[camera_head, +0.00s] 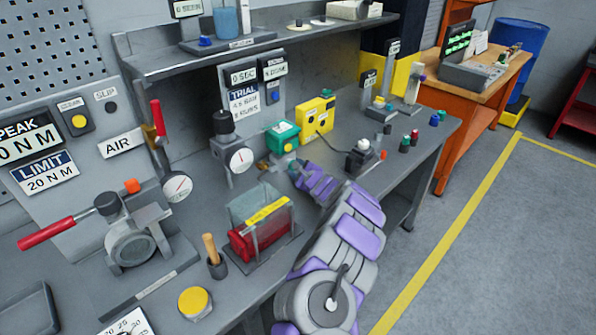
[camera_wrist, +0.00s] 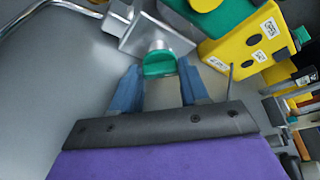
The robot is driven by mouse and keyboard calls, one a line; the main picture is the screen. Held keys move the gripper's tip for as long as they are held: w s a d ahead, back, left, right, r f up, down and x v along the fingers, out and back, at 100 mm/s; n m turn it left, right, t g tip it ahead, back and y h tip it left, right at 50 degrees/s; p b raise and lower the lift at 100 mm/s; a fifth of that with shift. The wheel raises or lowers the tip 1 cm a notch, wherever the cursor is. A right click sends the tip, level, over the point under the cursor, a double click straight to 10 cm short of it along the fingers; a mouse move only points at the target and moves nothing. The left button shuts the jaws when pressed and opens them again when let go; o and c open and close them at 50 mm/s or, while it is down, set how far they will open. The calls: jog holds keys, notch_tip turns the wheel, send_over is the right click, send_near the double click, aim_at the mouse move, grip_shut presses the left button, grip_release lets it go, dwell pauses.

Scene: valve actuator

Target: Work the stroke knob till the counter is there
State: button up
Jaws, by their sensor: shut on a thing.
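The stroke knob is a green round knob (camera_wrist: 160,65) on a silver stem, central in the wrist view. My gripper (camera_wrist: 160,72) has its two blue fingers on either side of the knob and is shut on it. In the head view my gripper (camera_head: 297,170) is small, beside the green actuator box (camera_head: 282,136), and the knob is mostly hidden. The counter appears to be one of two small dark displays (camera_head: 274,67) on the grey panel behind; its digits are too small to read surely. A TRIAL card (camera_head: 244,98) hangs below them.
A yellow box (camera_head: 315,116) stands right of the actuator; the yellow and green body also shows in the wrist view (camera_wrist: 250,40). A pressure gauge (camera_head: 241,160) is to the left. A clear-guarded red fixture (camera_head: 262,236) stands nearer. Several small knobs sit to the right.

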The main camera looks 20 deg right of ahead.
jog(key=shift+a+f+n, duration=0.1)
jog(key=shift+f+n, duration=0.05)
jog(key=shift+n, duration=0.25)
dwell(0.3)
jog(key=o, duration=1.1)
jog(key=shift+c, duration=0.2)
jog(key=shift+f, duration=0.1)
